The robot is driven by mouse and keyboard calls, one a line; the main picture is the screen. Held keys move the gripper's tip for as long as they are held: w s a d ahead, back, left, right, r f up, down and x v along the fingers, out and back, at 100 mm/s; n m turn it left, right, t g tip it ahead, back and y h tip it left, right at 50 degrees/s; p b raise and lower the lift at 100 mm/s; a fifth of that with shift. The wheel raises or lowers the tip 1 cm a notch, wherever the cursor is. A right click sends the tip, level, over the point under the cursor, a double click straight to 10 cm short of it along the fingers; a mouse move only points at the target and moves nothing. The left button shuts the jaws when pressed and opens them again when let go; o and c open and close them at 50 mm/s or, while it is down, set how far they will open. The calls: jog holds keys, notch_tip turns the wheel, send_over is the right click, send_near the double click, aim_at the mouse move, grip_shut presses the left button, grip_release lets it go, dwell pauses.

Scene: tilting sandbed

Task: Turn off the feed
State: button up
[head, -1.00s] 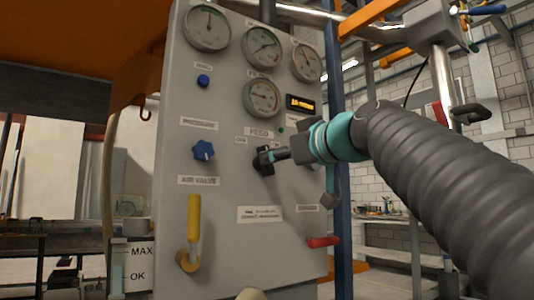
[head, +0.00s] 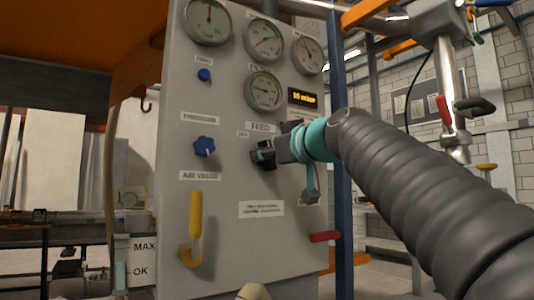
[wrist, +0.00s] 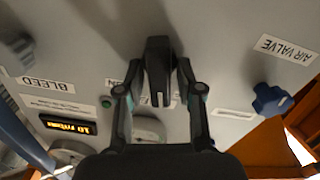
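The grey panel (head: 225,240) carries a FEED label (head: 260,127). Below it a dark knob is largely covered by my gripper (head: 264,155) in the head view. In the wrist view the black feed knob (wrist: 158,75) stands out from the panel between the two fingers of my gripper (wrist: 159,66). The fingers are spread, one on each side of the knob, with narrow gaps seeming to show. Contact cannot be told for sure. The small label beside the knob is partly hidden by the fingers.
A blue star knob (head: 204,147) and a yellow lever (head: 195,215) are at the left of the panel. A red handle (head: 325,237) sticks out at lower right. Several gauges and a lit display (head: 303,97) are above. A blue post (head: 343,200) stands close right.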

jog(key=shift+f+n+b, duration=0.3)
jog(key=shift+n+b, duration=0.7)
jog(key=shift+b, duration=0.2)
jog(key=shift+s+a+r+n+b, duration=0.15)
jog(key=shift+n+b, duration=0.3)
jog(key=shift+n, duration=0.55)
jog(key=o, duration=0.9)
jog(key=shift+c, duration=0.2)
jog(key=v, duration=1.2)
